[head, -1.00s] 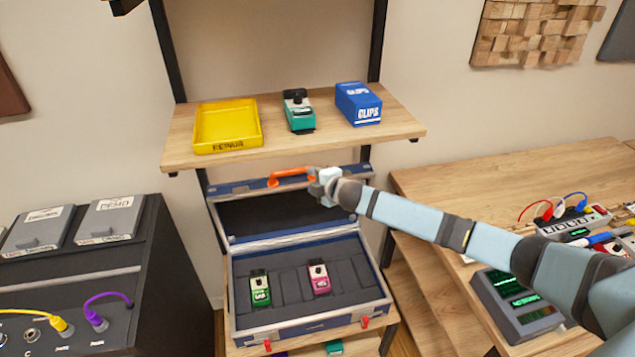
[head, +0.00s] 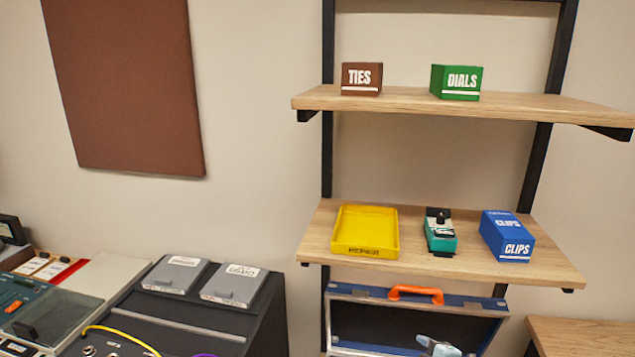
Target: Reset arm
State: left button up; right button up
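The blue case's lid (head: 345,290) stands open below the lower shelf, with an orange handle (head: 417,292) at its top edge. The case's lower part is out of view. A small pale-blue end of my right arm, with its gripper (head: 428,342), shows at the bottom edge in front of the dark inside of the lid, below the handle and apart from it. Most of it is cut off, so its fingers cannot be made out. My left gripper is not in view.
The lower shelf (head: 420,268) holds a yellow tray (head: 366,231), a teal pedal (head: 440,230) and a blue CLIPS box (head: 508,236). The upper shelf (head: 400,100) holds TIES (head: 361,79) and DIALS (head: 456,82) boxes. A dark cabinet (head: 200,320) stands left; a wooden table (head: 580,336) is right.

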jog(key=s+a+f+m+g+y, duration=0.1)
jog(key=s+a+f+m, duration=0.25)
jog(key=s, duration=0.55)
jog(key=s+a+f+m, duration=0.3)
jog(key=s+a+f, duration=0.15)
jog(key=s, duration=0.45)
jog(key=s+m+g+h, duration=0.1)
jog(key=s+m, duration=0.5)
jog(key=s, duration=0.9)
jog(key=shift+d+f+m+h+p, duration=0.25)
jog(key=shift+d+m+h+p, duration=0.05)
jog(key=shift+d+m, duration=0.05)
jog(key=shift+d, duration=0.15)
